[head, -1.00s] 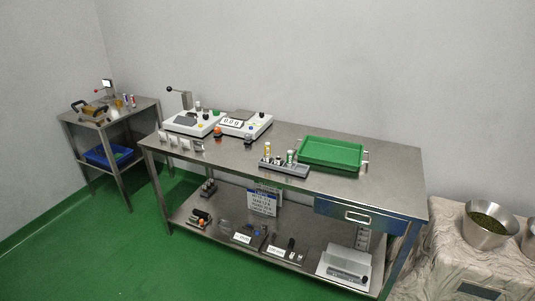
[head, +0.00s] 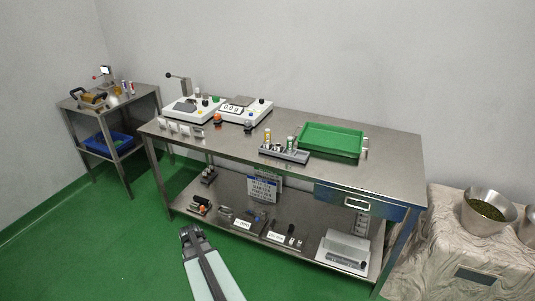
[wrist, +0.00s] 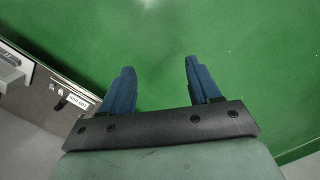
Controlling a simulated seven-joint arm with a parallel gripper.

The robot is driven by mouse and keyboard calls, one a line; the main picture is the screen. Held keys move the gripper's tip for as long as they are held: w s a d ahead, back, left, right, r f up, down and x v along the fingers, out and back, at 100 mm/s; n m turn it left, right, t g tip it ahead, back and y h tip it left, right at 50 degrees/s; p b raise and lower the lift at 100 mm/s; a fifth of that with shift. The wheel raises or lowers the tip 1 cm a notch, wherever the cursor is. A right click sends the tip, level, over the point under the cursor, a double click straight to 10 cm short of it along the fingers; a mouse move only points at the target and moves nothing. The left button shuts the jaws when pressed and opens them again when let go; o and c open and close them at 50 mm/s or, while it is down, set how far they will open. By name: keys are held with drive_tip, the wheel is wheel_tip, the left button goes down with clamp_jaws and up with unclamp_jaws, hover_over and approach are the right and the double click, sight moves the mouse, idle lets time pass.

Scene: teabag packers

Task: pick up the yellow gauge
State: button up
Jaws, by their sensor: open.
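A small upright piece with yellow on it (head: 267,137) stands at the left end of a grey rack (head: 285,154) on the steel table in the head view. It is too small to tell for sure that it is the yellow gauge. A second upright piece with green on it (head: 290,144) stands to its right in the rack. My gripper (head: 190,232) is low in front of the table, well away from the rack. In the wrist view my gripper (wrist: 160,66) has its two blue fingers wide apart, with only green floor between them.
The steel table (head: 385,160) also bears a green tray (head: 331,153) right of the rack and two white devices (head: 190,108) at the left. Its lower shelf (head: 300,238) holds several items. A side table (head: 75,104) stands left; metal bowls (head: 488,210) stand right.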

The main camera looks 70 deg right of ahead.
drive_tip(key=w+d+r+m+t+h, duration=0.1)
drive_tip(key=d+r, duration=0.3)
drive_tip(key=d, duration=0.4)
drive_tip(key=w+d+r+m, duration=0.1)
drive_tip(key=d+r, duration=0.4)
drive_tip(key=d, duration=0.3)
wheel_tip(320, 180, up, 34)
drive_tip(key=m+h, duration=0.4)
drive_tip(key=m, duration=0.4)
hover_over(269, 135)
drive_tip(key=w+a, duration=0.3)
drive_tip(key=d+f+m, duration=0.1)
drive_tip(key=f, duration=0.3)
drive_tip(key=s+d+f+m, duration=0.1)
drive_tip(key=d+f, duration=0.1)
drive_tip(key=f, duration=0.2)
drive_tip(key=s+d+f+m+g, duration=0.1)
drive_tip(key=f, duration=0.3)
drive_tip(key=shift+d+f+m, duration=0.3)
drive_tip(key=shift+f, duration=0.05)
drive_tip(key=shift+c, duration=0.3)
